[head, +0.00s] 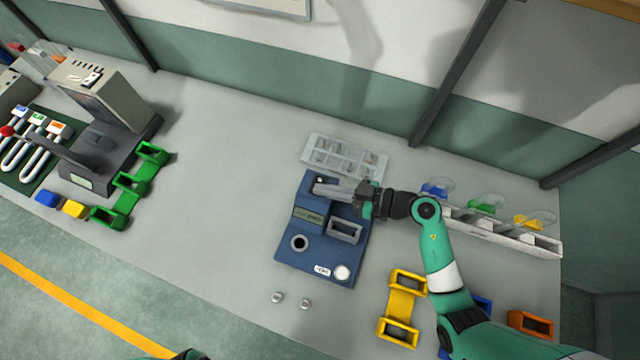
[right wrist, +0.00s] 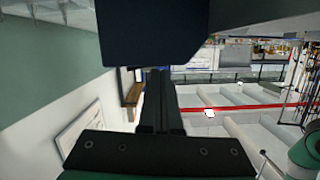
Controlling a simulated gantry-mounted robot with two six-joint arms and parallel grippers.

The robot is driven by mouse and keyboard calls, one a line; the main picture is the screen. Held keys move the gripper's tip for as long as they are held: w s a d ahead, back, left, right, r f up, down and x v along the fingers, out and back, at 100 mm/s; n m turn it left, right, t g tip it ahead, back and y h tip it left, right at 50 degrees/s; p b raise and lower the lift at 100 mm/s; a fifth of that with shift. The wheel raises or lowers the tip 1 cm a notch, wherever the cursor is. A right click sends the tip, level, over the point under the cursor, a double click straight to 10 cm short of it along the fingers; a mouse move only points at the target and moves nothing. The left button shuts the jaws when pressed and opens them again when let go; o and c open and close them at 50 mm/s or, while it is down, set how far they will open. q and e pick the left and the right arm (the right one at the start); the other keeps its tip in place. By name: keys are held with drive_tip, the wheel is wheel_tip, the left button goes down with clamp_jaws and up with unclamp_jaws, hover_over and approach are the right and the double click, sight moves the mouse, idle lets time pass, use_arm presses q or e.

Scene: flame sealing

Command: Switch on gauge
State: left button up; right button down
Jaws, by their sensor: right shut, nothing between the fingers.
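The gauge (head: 315,262) is a blue box on the grey table in the head view. It has a small display, a dark round hole, a raised grey rectangular holder, a white round knob or button and a white label. My right gripper (head: 362,198) is over its upper right part, by a grey bar at the top of the box. I cannot tell whether it touches the box. In the right wrist view the dark fingers (right wrist: 160,100) are together, with nothing seen between them. My left gripper is not in view.
A clear-lidded tray (head: 345,158) lies behind the gauge. A white rack (head: 500,236) with coloured items is at the right. Yellow holders (head: 402,308) stand near my right arm. Two small metal pieces (head: 291,301) lie in front. A grey machine (head: 105,95) and green holders (head: 128,190) are left.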

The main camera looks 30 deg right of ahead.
drive_tip(key=shift+d, duration=0.1)
drive_tip(key=r+p, duration=0.1)
drive_tip(key=p, duration=0.1)
drive_tip(key=r+p, duration=0.2)
drive_tip(key=p, duration=0.1)
drive_tip(key=r+p, duration=0.2)
drive_tip(key=p, duration=0.1)
drive_tip(key=shift+s, duration=0.35)
drive_tip(key=f+p+v, duration=0.1)
drive_tip(key=v, duration=0.8)
drive_tip(key=shift+s, duration=0.35)
drive_tip(key=shift+a+r, duration=0.1)
drive_tip(key=shift+a, duration=0.2)
